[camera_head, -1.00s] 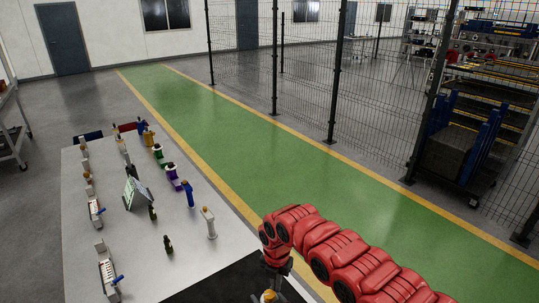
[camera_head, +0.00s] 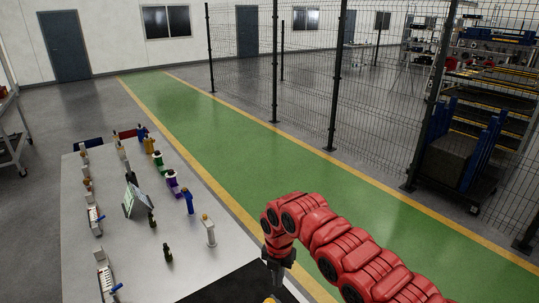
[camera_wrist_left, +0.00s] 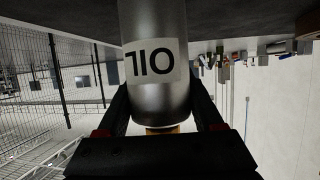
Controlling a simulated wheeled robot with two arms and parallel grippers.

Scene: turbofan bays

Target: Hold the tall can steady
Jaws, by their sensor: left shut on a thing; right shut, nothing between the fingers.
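The tall can (camera_wrist_left: 155,60) is silver with a white label reading OIL, shown upside down in the left wrist view. Its narrower gold-coloured end (camera_wrist_left: 162,129) points toward the gripper's body. My left gripper (camera_wrist_left: 160,108) is shut on the can, with one dark finger on each side. The can's far end meets the top edge of that view, so its base is hidden. In the head view my right gripper (camera_head: 278,283) is shut and empty at the bottom, beside a small gold piece at the frame edge. My left gripper is not visible there.
A pale table (camera_head: 185,258) carries several bottles, clamps and small tools, with a small tilted screen (camera_head: 135,200) among them. A black mat (camera_head: 235,287) covers its near right part. A green walkway (camera_head: 290,160) and wire fence (camera_head: 305,75) lie beyond.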

